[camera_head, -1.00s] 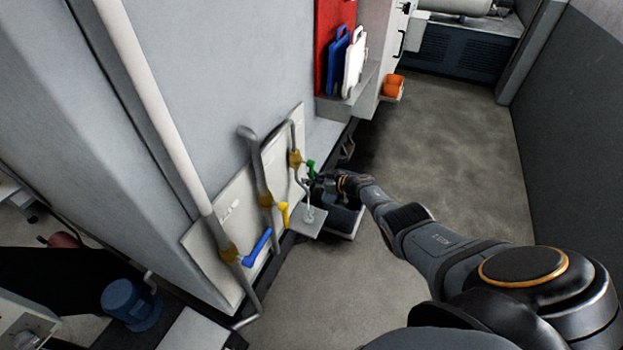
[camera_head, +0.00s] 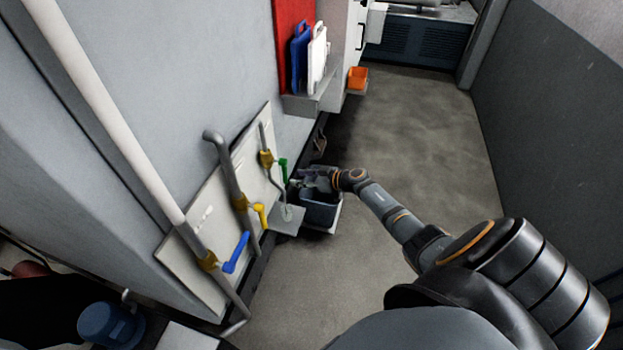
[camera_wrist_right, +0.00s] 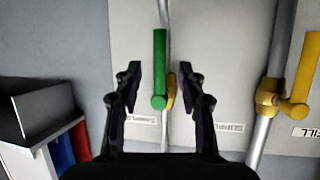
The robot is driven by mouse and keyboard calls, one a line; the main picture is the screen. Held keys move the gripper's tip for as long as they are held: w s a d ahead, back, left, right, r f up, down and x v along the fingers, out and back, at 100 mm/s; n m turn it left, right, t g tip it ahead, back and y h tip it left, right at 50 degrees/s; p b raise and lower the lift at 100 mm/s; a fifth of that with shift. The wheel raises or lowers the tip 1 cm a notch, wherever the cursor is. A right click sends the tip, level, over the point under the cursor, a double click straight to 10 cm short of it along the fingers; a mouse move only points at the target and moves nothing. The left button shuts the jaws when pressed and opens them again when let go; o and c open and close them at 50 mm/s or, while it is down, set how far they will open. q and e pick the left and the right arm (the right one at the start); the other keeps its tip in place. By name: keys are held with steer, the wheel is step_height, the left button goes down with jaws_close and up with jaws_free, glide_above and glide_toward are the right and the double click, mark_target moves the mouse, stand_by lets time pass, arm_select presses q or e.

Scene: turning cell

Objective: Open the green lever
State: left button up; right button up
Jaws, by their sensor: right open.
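The green lever (camera_head: 283,170) sits on a brass valve (camera_head: 266,158) on a thin pipe, at the far end of the wall panel. In the right wrist view the green lever (camera_wrist_right: 159,70) lies along the pipe, between the two fingers in the picture. My right gripper (camera_wrist_right: 157,82) is open, with a gap on both sides of the lever; no contact shows. In the head view my right gripper (camera_head: 304,179) is small, just right of the lever. My left gripper is out of view.
A yellow lever (camera_head: 259,213) and a blue lever (camera_head: 237,252) sit on neighbouring pipes. A small shelf (camera_head: 288,220) and a dark bin (camera_head: 320,208) are below the gripper. Blue and white boards (camera_head: 316,57) hang beyond. The floor (camera_head: 420,130) to the right is clear.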

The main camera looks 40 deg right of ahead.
steer(key=v, duration=0.4)
steer(key=shift+s+d+r, duration=0.1)
steer(key=shift+s, duration=0.15)
steer(key=s+f+m+g+h+b, duration=0.1)
steer(key=s+f+m+h, duration=0.1)
steer(key=s+f, duration=0.55)
steer(key=s+d+f+m+h+b, duration=0.1)
steer(key=s+f+h, duration=0.25)
steer(key=f, duration=0.65)
steer(key=s+f+m+g+h+b, duration=0.1)
steer(key=s+f+m+h, duration=0.1)
steer(key=s+f, duration=0.55)
steer(key=s+a+f+g, duration=0.3)
steer(key=s+f, duration=0.3)
steer(key=s, duration=0.3)
steer(key=s+a+f+g, duration=0.3)
steer(key=s+a+f, duration=0.2)
steer(key=s, duration=0.5)
steer(key=s+a+f+g, duration=0.2)
steer(key=s+a+f, duration=0.1)
steer(key=s+f, duration=0.4)
steer(key=s+b, duration=0.1)
steer(key=s, duration=0.2)
steer(key=shift+a+g+y, duration=0.35)
steer(key=shift+a+g, duration=0.05)
